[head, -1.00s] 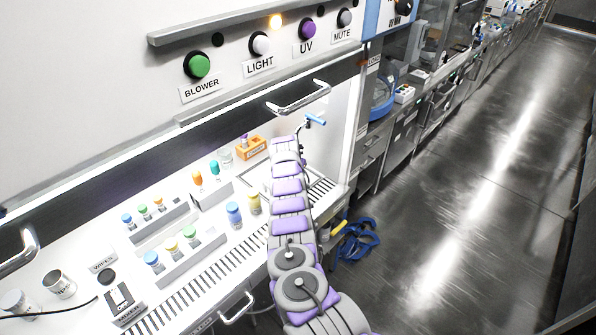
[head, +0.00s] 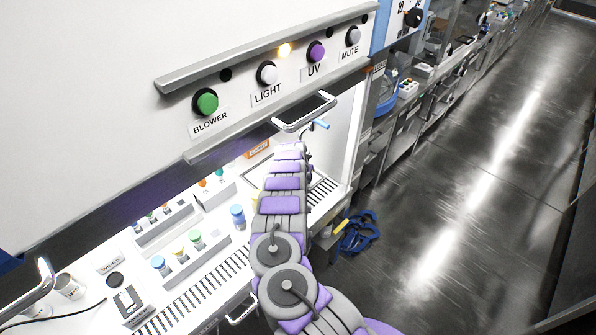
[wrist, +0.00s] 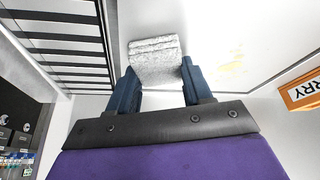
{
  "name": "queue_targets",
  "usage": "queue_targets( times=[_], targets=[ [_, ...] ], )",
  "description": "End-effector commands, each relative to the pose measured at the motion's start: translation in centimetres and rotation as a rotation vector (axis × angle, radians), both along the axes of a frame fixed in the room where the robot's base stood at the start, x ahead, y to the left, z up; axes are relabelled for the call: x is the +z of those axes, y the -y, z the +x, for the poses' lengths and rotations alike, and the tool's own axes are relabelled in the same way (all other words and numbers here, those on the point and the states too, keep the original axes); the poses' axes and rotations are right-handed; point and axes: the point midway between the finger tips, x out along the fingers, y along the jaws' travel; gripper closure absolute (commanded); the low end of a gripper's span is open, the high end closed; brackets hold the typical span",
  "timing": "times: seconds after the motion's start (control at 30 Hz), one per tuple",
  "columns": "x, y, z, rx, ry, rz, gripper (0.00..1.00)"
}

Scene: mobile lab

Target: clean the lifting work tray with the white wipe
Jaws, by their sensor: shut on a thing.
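In the wrist view my gripper (wrist: 160,88) is shut on the white wipe (wrist: 155,58), a folded, speckled pad held between the two dark blue fingers. The wipe is over the pale surface of the work tray (wrist: 205,28). I cannot tell whether the wipe touches it. Faint yellow stains (wrist: 232,66) mark the tray to the right of the wipe. In the head view my purple and grey arm reaches into the cabinet and hides most of the tray; the gripper and wipe cannot be made out there.
A slotted grille (wrist: 62,45) lies left of the wipe. An orange labelled rack (wrist: 302,90) stands at the right. In the head view, several capped bottles stand in racks (head: 180,262) left of my arm. The sash with its handle (head: 305,112) hangs just above the arm.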

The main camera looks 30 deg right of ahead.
Motion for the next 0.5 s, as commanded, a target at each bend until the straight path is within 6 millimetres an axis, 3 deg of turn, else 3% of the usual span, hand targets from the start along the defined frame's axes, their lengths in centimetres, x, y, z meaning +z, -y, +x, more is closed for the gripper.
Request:
queue_targets(
  times=[0.03, 0.27, 0.5],
  targets=[
    [-0.7, 0.2, -0.8, -0.005, -0.020, 0.004, 0.83],
    [-1.1, 0.3, -1.1, -0.009, -0.027, 0.003, 0.83],
    [0.2, 0.4, -1.1, -0.010, -0.028, 0.005, 0.83]
  ],
)
